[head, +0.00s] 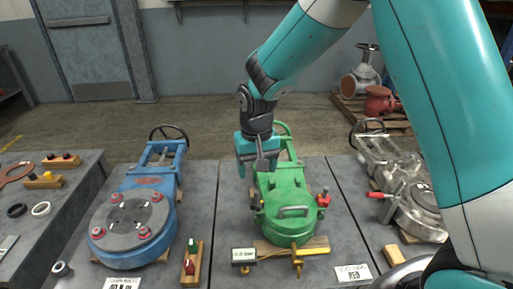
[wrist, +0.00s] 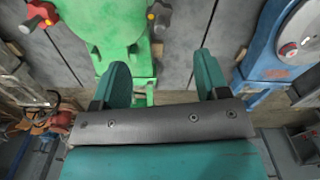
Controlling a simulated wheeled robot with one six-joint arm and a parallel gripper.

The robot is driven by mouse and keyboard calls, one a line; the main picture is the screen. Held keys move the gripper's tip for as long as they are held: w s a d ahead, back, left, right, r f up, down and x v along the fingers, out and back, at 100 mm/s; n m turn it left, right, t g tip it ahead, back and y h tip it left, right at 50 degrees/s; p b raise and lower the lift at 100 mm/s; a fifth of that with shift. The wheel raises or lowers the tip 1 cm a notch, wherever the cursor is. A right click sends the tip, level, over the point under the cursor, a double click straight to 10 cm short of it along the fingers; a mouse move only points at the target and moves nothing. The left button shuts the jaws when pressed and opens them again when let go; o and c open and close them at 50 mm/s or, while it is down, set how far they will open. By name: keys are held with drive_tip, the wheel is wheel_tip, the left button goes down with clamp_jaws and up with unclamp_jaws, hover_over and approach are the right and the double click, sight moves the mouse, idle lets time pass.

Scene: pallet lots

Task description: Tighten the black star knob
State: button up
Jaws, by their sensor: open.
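My gripper (head: 257,163) is open and empty above the rear part of the green valve (head: 290,222) in the head view. In the wrist view my gripper (wrist: 161,72) has its two fingers apart, with the green valve (wrist: 105,22) beyond them. A small dark knob-like part (wrist: 159,17) stands at the side of the green body in the wrist view. My gripper touches neither part.
A blue valve (head: 135,215) stands to the left and a grey metal valve (head: 415,208) to the right, each on grey benches. A wooden block with green and red pieces (head: 191,265) lies between blue and green valves. Yellow-brass fittings (head: 297,258) and label cards lie in front.

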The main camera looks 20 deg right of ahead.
wheel_tip(320, 180, up, 5)
drive_tip(key=shift+r, duration=0.2)
idle(0.4)
drive_tip(key=s+a+r+n+y+p, duration=0.1)
drive_tip(key=s+r+n+p, duration=0.1)
drive_tip(key=s+r, duration=0.3)
drive_tip(key=s+a+r+n+y+p, duration=0.1)
drive_tip(key=s+r, duration=0.4)
drive_tip(key=s, duration=0.6)
drive_tip(key=s+a+r+n+y+p, duration=0.2)
drive_tip(key=s+r+n+p, duration=0.2)
drive_tip(key=s, duration=0.4)
wheel_tip(320, 180, up, 2)
drive_tip(key=shift+s+a+n, duration=0.3)
drive_tip(key=shift+a+n, duration=0.1)
drive_tip(key=shift+n, duration=0.2)
